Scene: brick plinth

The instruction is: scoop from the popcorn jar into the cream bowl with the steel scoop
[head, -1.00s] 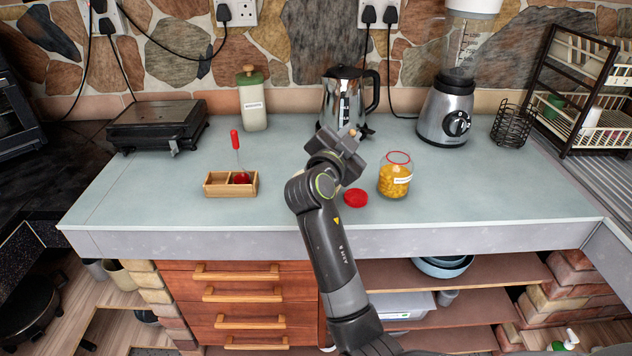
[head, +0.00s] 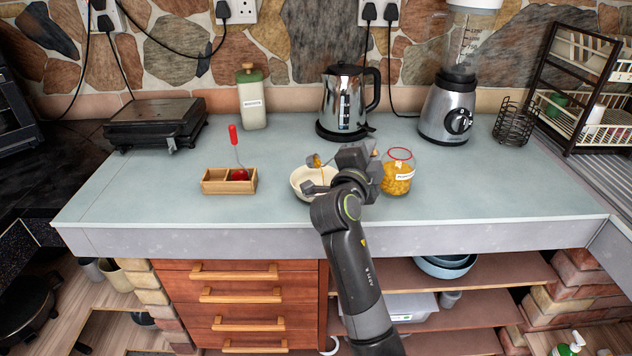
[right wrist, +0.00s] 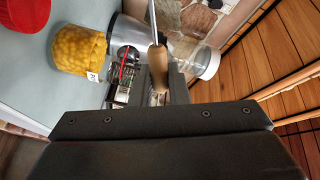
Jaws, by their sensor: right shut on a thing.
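The popcorn jar (head: 397,180) stands open on the counter, full of yellow popcorn, right of my right gripper; it also shows in the right wrist view (right wrist: 80,50). The cream bowl (head: 301,181) sits left of the jar, partly hidden by my right arm. My right gripper (head: 330,172) is above the bowl's right side, shut on the steel scoop, whose wooden handle (right wrist: 158,68) and thin metal shaft show in the wrist view. In the head view a small orange-yellow bit shows over the bowl; I cannot tell if it is popcorn or handle. My left gripper is out of view.
A wooden box (head: 217,187) with a red-handled tool (head: 236,150) stands at left. A kettle (head: 343,100), a blender (head: 446,110) and a green-lidded canister (head: 252,100) stand behind. A red lid (right wrist: 25,14) lies beside the jar. The counter's left front is clear.

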